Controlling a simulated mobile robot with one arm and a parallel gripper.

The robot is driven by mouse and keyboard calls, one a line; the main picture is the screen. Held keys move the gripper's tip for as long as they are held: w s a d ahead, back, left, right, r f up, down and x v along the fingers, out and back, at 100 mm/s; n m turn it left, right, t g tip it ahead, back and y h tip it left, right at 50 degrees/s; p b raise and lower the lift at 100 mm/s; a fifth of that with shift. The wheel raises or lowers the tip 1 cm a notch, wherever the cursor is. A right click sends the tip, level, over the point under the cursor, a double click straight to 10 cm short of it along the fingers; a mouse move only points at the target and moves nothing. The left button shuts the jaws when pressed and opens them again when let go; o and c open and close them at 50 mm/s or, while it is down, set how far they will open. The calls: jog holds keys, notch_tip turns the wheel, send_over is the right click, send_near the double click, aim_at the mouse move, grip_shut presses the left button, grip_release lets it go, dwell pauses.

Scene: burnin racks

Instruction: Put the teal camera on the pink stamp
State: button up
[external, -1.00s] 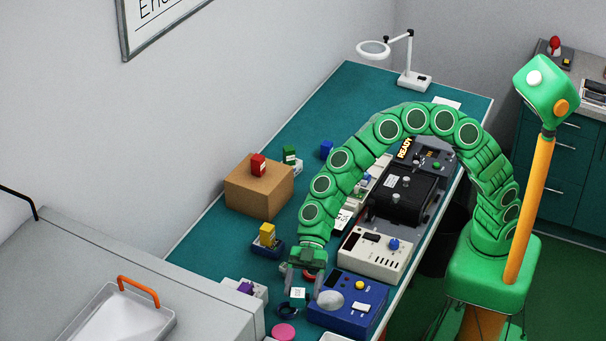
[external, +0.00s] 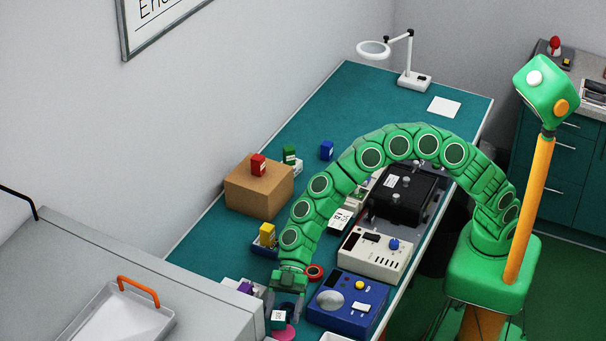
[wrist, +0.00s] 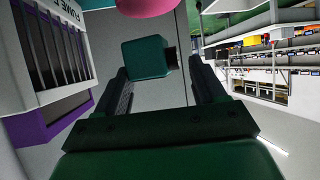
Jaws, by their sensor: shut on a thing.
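The teal camera (external: 278,317) is a small cube with a white label, held between the fingers of my gripper (external: 285,308). The wrist view shows the camera (wrist: 144,58) between the two dark fingers of my gripper (wrist: 160,75), with a short dark part on its right side. The pink stamp (external: 289,333) is a round disc near the front of the bench. In the external view the camera and fingers partly cover it. In the wrist view the stamp (wrist: 145,6) is at the top edge, close to the camera; I cannot tell whether they touch.
A blue device (external: 347,303) stands just right of my gripper, with a red ring (external: 314,272) behind. A purple item (external: 245,287) is to the left, and a yellow block (external: 267,232) in a blue tray is farther back. A cardboard box (external: 258,190) holds a red block.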

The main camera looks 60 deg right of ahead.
aim_at(284, 318)
jog(key=shift+f, duration=1.45)
jog(key=shift+f, duration=0.15)
jog(key=o, duration=1.1)
jog(key=v, duration=1.2)
jog(key=shift+s+d, duration=0.1)
